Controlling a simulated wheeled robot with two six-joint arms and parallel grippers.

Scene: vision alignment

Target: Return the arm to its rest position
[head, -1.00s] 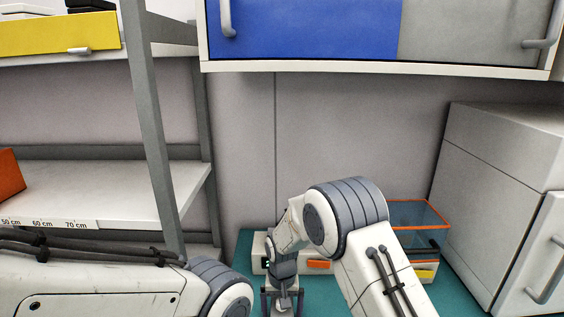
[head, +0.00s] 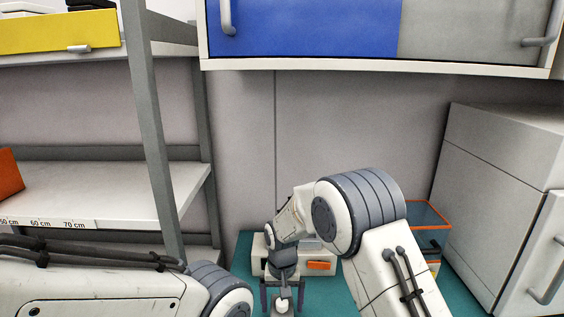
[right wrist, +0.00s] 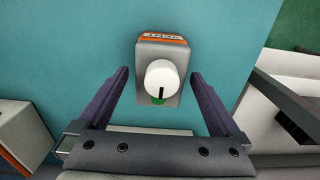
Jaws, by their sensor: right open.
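My right arm reaches over the teal bench in the head view, with its right gripper (head: 283,299) pointing down at the bottom edge. In the right wrist view the right gripper (right wrist: 160,77) is open, its two dark fingers well apart. Between and beyond the fingers is a small grey box with a white knob (right wrist: 161,76), a black pointer line, a green mark and an orange label. The fingers do not touch it. My left arm comes in at the lower left; its gripper is out of the picture.
A white cabinet (head: 492,165) stands right, shelving (head: 150,190) left. A blue-fronted wall cupboard (head: 305,28) hangs above.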

